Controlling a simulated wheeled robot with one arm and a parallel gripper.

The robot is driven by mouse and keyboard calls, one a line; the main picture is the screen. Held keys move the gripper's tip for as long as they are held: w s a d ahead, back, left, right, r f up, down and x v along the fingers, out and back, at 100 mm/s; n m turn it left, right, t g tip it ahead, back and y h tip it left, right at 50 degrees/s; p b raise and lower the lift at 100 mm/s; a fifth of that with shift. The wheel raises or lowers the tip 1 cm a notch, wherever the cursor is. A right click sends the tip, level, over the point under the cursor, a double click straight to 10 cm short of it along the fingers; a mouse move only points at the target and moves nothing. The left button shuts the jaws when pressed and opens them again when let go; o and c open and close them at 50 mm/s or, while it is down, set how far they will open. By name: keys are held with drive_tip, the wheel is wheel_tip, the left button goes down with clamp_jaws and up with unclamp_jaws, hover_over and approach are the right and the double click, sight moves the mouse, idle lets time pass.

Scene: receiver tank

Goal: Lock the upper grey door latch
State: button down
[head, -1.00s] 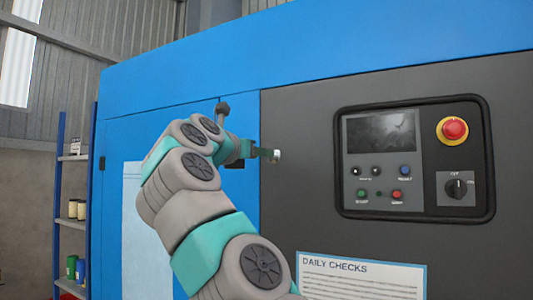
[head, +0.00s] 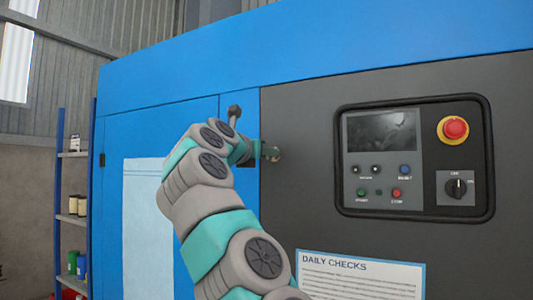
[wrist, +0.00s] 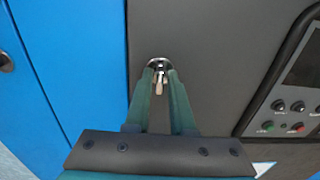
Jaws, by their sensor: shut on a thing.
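The upper grey door latch is a small round metal piece (wrist: 158,63) on the dark grey panel, near its left edge beside the blue door. In the wrist view, a thin tan tab (wrist: 159,86) stands out from it, between my fingers. My gripper (wrist: 161,76) is shut on the latch, with one green finger on each side of the tab. In the head view, my gripper (head: 268,151) reaches the grey panel just right of the blue edge. The fingers mostly hide the latch there.
The control panel (head: 418,158), with a screen, buttons, a red emergency stop (head: 454,129) and a dial (head: 457,186), is to the right. A Daily Checks sheet (head: 362,277) is below. Another round fitting (wrist: 5,62) is on the blue door. Shelves (head: 73,217) stand at far left.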

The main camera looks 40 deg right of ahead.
drive_tip(key=shift+m, duration=0.4)
drive_tip(key=m, duration=0.3)
drive_tip(key=shift+m, duration=1)
drive_tip(key=shift+s+m, duration=0.1)
drive_tip(key=shift+m, duration=0.7)
drive_tip(key=shift+f+m+p, duration=0.15)
drive_tip(key=shift+m+p, duration=0.75)
drive_tip(key=shift+m, duration=4.3)
